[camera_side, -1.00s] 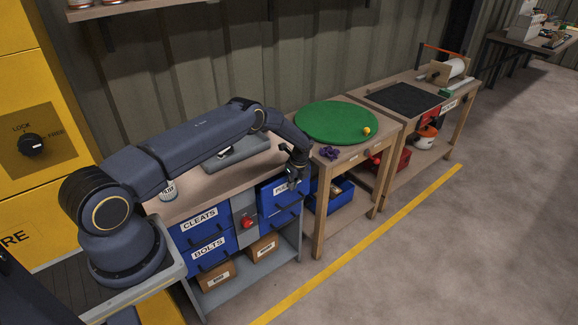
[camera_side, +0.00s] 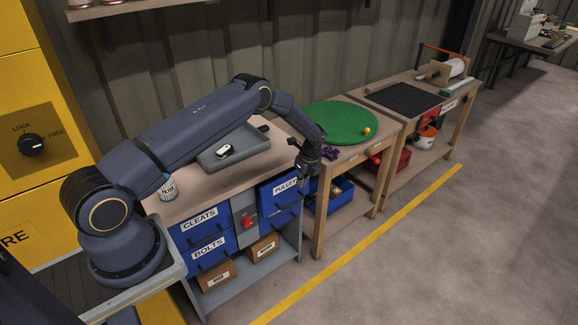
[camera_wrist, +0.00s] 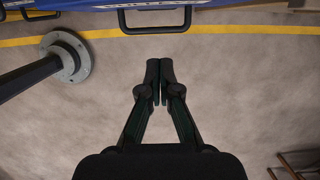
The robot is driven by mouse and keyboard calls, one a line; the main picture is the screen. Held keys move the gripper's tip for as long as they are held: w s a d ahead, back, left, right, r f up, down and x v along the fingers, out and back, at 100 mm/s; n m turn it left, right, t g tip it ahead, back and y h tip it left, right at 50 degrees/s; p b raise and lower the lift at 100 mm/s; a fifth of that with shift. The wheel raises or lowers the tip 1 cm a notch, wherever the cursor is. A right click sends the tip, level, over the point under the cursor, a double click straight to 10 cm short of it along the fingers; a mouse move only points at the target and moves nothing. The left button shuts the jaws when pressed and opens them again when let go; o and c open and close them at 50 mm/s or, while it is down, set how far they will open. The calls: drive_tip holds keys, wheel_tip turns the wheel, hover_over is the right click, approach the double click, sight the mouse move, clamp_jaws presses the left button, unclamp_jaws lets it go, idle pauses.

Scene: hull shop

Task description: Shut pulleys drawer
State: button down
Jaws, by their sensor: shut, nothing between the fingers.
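The pulleys drawer (camera_side: 268,203) is the blue upper drawer at the right of the bench cabinet, with a white label partly reading "PULLEY" and a dark handle. My gripper (camera_side: 304,172) is just above and to the right of the label, near the bench's right corner. In the wrist view my gripper (camera_wrist: 159,82) has its fingertips together and empty, with floor beyond them. A black handle (camera_wrist: 155,29) on a blue front shows ahead of them, apart from them.
The blue cleats drawer (camera_side: 183,236) and bolts drawer (camera_side: 200,265) are at the left, with a red button (camera_side: 247,223) between the columns. A grey tray (camera_side: 235,158) and a can (camera_side: 168,188) stand on the bench top. A wooden table (camera_side: 325,190) stands close at the right.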

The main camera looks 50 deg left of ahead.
drive_tip(key=v, duration=0.4)
drive_tip(key=n+g+y, duration=0.1)
drive_tip(key=n+y, duration=0.2)
approach(275, 194)
drive_tip(key=d+r, duration=0.1)
drive_tip(key=d, duration=0.2)
drive_tip(key=s+d+m+t+y, duration=0.1)
drive_tip(key=d+m+y, duration=0.25)
drive_tip(key=d, duration=0.25)
drive_tip(key=shift+n, duration=0.25)
drive_tip(key=x, duration=0.8)
drive_tip(key=a+r+x, duration=0.1)
drive_tip(key=x, duration=0.3)
drive_tip(key=shift+f, duration=0.1)
drive_tip(key=shift+a, duration=0.65)
